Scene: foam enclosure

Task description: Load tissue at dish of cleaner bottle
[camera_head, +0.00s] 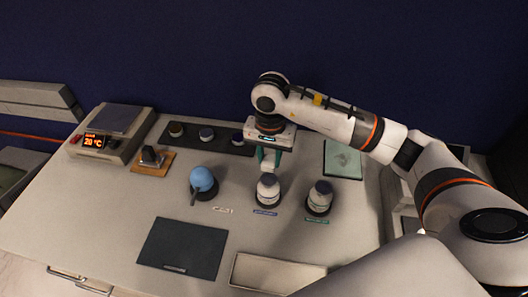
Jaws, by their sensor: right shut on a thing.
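The left one has a blue round body (203,180). The middle white bottle (268,190) and the right white bottle (320,196) are upright. My right gripper (268,164) points down directly over the middle bottle's top. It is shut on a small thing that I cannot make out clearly. I cannot tell whether its tips touch the bottle's dish. A light green square pad or sheet (342,160) lies behind the right bottle. My left gripper is not in view.
A scale-like device (112,130) with a lit display stands at the back left. A black strip (177,138) holds small round items. A brown pad (152,162) carries a dark block.

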